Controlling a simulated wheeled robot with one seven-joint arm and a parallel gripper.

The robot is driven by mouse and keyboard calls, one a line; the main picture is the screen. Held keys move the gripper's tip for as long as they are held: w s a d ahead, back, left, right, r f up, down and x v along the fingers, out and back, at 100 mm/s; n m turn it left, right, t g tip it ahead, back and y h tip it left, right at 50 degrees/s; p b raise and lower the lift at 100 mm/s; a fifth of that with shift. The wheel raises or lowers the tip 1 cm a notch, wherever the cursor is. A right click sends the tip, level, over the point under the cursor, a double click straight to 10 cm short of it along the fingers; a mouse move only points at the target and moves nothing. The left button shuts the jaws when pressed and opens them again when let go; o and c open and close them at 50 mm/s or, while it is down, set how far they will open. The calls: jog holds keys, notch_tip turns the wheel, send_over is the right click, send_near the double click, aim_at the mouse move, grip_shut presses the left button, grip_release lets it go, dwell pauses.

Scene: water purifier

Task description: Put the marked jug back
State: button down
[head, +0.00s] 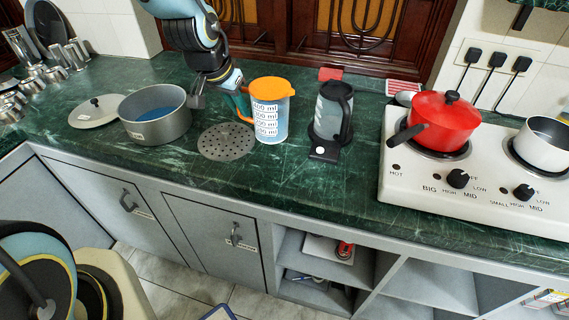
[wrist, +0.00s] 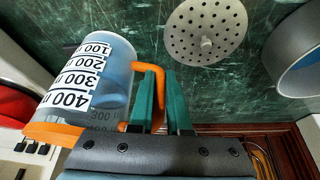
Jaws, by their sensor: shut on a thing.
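The marked jug (head: 269,112) is clear with an orange lid, an orange handle and a white label in ml. It is upright at the middle of the counter, just right of a perforated round plate (head: 227,142). I cannot tell whether its base touches the counter. My gripper (head: 238,104) is at the jug's left side, shut on the orange handle. The wrist view shows the jug (wrist: 92,83) left of my green fingers (wrist: 162,88), which close on its handle. The plate (wrist: 207,25) is also in that view, with a small knob in its middle.
A grey pot (head: 156,127) of blue liquid and its lid (head: 96,111) stand left. A dark-handled pitcher (head: 331,110) stands close right of the jug. The stove (head: 400,172) holds a red pot (head: 443,119) and a white pot (head: 543,143). The front counter strip is clear.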

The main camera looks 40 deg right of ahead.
jog(key=shift+s+d+f+p, duration=0.15)
jog(key=shift+f+p, duration=0.25)
jog(key=shift+f, duration=1.2)
jog(key=shift+s+d+f+p, duration=0.15)
jog(key=shift+f+p, duration=0.3)
jog(key=shift+f, duration=1.15)
jog(key=shift+s+d+f+p, duration=0.15)
jog(key=shift+f+p, duration=0.25)
jog(key=shift+f, duration=1.2)
jog(key=shift+f, duration=0.1)
jog(key=shift+f, duration=0.15)
jog(key=c, duration=0.9)
grip_release()
jog(key=shift+r, duration=0.2)
